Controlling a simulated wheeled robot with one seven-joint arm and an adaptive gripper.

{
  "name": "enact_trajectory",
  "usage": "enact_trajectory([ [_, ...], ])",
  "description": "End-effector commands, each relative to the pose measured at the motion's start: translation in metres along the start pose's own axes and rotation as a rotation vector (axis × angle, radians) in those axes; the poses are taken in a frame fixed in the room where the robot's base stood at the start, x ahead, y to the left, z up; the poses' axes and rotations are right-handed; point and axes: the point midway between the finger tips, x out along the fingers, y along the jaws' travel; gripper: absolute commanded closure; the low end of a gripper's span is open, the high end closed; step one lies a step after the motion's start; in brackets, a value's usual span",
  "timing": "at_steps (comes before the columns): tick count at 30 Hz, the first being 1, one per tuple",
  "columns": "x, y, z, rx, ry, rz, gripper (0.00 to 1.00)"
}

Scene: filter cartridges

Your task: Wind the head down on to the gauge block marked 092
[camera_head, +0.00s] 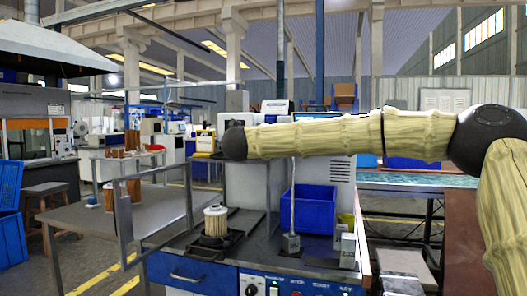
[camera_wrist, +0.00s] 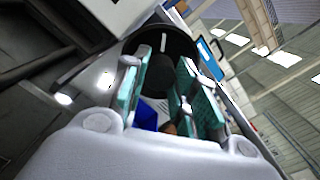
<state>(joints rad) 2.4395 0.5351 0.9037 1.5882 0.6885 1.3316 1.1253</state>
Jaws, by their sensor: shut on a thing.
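In the wrist view my gripper (camera_wrist: 162,78) has its two teal-padded fingers closed on a dark rounded part. A black round knob (camera_wrist: 178,42) with a white line lies at the fingertips; exactly where it is gripped is hard to tell. In the head view my arm reaches left across the machine and the gripper itself is hidden behind its dark end. Small grey metal blocks (camera_head: 348,252) stand at the right of the bench top. I can read no 092 on them. I cannot make out the head clearly.
A white pleated filter cartridge (camera_head: 215,221) stands upright in a black holder on the machine bench (camera_head: 185,268). A blue bin (camera_head: 308,209) sits behind. A grey block with a thin upright rod (camera_head: 291,243) stands before it. A metal frame (camera_head: 128,215) rises at the left.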

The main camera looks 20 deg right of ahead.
Motion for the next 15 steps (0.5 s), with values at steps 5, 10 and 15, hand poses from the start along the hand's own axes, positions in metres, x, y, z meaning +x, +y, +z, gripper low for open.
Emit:
enact_trajectory([
  [5,0.0,0.0045,-0.0064,0.129,0.001,0.0,0.96],
  [10,0.0001,0.0037,-0.0051,0.22,-0.001,-0.002,0.96],
  [15,0.0,0.003,-0.0037,0.275,-0.002,-0.003,0.96],
])
